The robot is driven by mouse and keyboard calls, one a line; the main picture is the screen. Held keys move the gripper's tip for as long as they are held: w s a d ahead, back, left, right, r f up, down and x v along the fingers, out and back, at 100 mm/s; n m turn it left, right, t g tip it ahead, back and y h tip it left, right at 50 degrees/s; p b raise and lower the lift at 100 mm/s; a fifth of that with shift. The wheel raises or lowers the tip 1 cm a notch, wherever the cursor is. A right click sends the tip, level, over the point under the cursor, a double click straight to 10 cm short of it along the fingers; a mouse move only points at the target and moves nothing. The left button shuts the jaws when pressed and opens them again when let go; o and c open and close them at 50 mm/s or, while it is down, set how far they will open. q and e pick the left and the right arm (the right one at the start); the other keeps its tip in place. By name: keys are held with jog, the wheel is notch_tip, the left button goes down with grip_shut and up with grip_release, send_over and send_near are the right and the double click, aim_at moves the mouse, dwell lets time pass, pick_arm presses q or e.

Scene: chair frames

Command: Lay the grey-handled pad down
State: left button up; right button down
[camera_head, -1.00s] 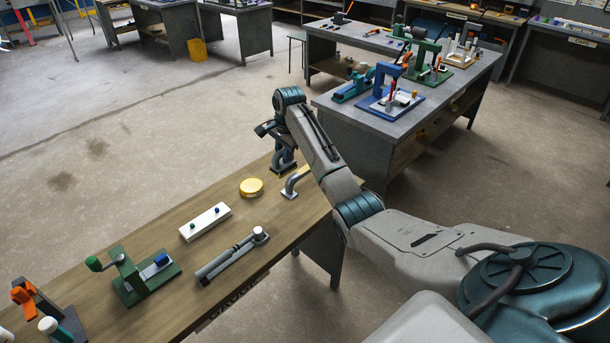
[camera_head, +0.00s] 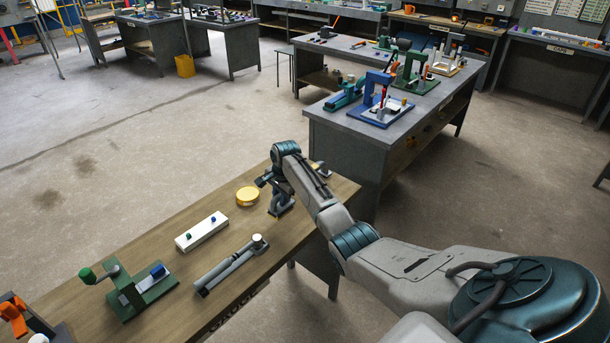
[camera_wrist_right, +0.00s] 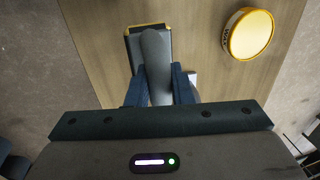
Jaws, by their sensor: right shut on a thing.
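My right gripper (camera_head: 281,199) is low over the far end of the wooden bench, just right of the yellow disc. In the right wrist view its two dark blue fingers (camera_wrist_right: 158,88) are shut on the grey handle (camera_wrist_right: 156,62) of the pad. The pad's dark plate with yellow edges (camera_wrist_right: 147,28) shows beyond the handle, over the wood. In the head view the pad is small and dark below my gripper; I cannot tell whether it touches the bench. My left gripper is not in view.
A yellow disc (camera_head: 247,196), a white block with two knobs (camera_head: 202,232), a grey bar tool (camera_head: 230,264) and a green clamp fixture (camera_head: 139,292) stand along the wooden bench (camera_head: 180,262). A small yellowish thing (camera_head: 319,169) is at its far end. A grey bench (camera_head: 345,113) stands beyond.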

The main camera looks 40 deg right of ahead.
jog(key=shift+d+f, duration=0.15)
jog(key=shift+f, duration=0.2)
jog(key=shift+f+b, duration=0.3)
jog(key=shift+f, duration=0.25)
jog(key=shift+f, duration=0.25)
jog(key=shift+f+b, duration=0.4)
jog(key=shift+f, duration=0.25)
jog(key=shift+f, duration=0.2)
jog(key=shift+f+b, duration=0.3)
jog(key=shift+f, duration=0.1)
jog(key=c, duration=1.2)
grip_release()
